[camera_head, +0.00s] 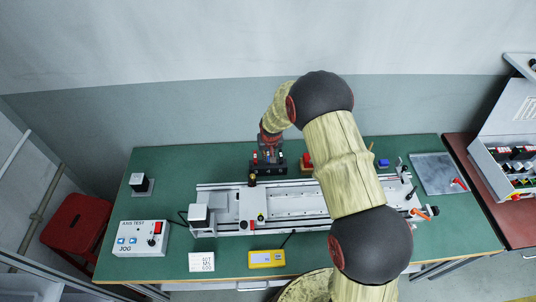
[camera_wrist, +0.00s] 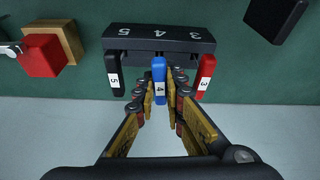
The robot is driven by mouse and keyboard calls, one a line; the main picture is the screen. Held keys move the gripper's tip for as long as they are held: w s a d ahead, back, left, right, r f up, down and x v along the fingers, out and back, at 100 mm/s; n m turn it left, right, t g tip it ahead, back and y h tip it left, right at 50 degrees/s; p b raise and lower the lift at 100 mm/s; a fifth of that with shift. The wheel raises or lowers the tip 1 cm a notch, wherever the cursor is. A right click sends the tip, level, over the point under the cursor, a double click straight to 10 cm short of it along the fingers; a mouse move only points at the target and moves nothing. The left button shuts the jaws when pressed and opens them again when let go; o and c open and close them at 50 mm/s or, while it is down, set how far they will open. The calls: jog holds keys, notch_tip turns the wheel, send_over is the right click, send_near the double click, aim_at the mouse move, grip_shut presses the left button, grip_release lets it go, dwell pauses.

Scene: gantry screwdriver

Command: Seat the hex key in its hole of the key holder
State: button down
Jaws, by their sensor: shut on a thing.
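The key holder (camera_wrist: 185,40) is a dark block marked 3, 4 and 5 at the top of the wrist view. In the head view the key holder (camera_head: 268,170) stands at the back of the green bench. A blue hex key (camera_wrist: 159,75) labelled 4 is between the fingers of my gripper (camera_wrist: 160,88), which is shut on it. Its inner end meets the middle of the holder's edge in the picture; whether it sits in the hole is hidden. A black key (camera_wrist: 114,78) labelled 5 and a red key (camera_wrist: 205,78) labelled 3 flank it.
A red block on a wooden one (camera_wrist: 45,55) lies left of the holder in the wrist view. A dark object (camera_wrist: 272,18) is at upper right. In the head view, a long rail gantry (camera_head: 290,205) lies in front of the holder, partly behind my arm.

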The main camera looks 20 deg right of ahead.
jog(key=shift+f+b, duration=0.35)
jog(key=shift+f, duration=0.25)
jog(key=c, duration=1.8)
grip_release()
jog(key=v, duration=1.2)
jog(key=shift+s, duration=0.1)
